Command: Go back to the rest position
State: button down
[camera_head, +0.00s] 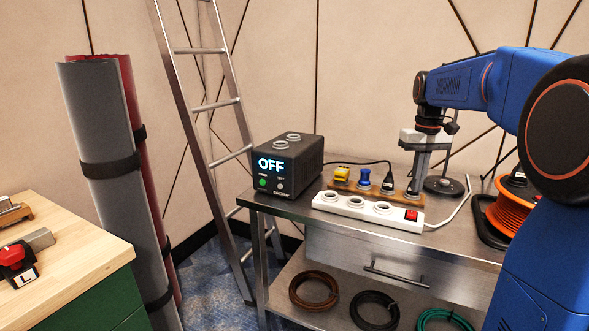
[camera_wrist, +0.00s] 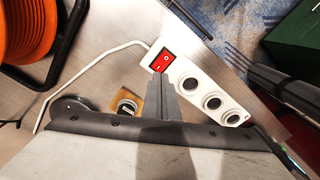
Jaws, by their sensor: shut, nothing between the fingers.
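My gripper (camera_head: 416,188) points straight down over the steel table (camera_head: 288,205), just behind the red-switch end of the white power strip (camera_head: 345,207). Its fingers are together with nothing between them. In the wrist view the closed fingers (camera_wrist: 164,84) cover part of the table and reach beside the strip's red switch (camera_wrist: 162,60). The wooden plug holder (camera_head: 344,182) stands behind the strip with a yellow plug (camera_head: 341,174), a blue plug (camera_head: 364,177) and a black plug (camera_head: 388,180). The gripper overlaps its right end in the head view; I cannot tell whether they touch.
A black box (camera_head: 291,166) showing OFF stands at the table's left. An orange cable reel (camera_head: 508,215) stands at the right. Cable coils (camera_head: 314,290) lie on the lower shelf. A ladder (camera_head: 200,107), rolled tubes (camera_head: 100,130) and a wooden-topped bench (camera_head: 75,240) are to the left.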

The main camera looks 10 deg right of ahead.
jog(key=s+a+f+t, duration=0.25)
jog(key=s+a, duration=0.75)
jog(key=s, duration=0.6)
jog(key=s+a+f+t, duration=0.1)
jog(key=s+a+f, duration=0.1)
jog(key=s+f, duration=0.3)
jog(key=s+a+f+t, duration=0.1)
jog(key=s+a+f, duration=0.2)
jog(key=s+f, duration=0.3)
jog(key=s, duration=0.3)
jog(key=shift+a+f+n, duration=0.25)
jog(key=shift+f+n, duration=0.05)
jog(key=shift+n, duration=0.1)
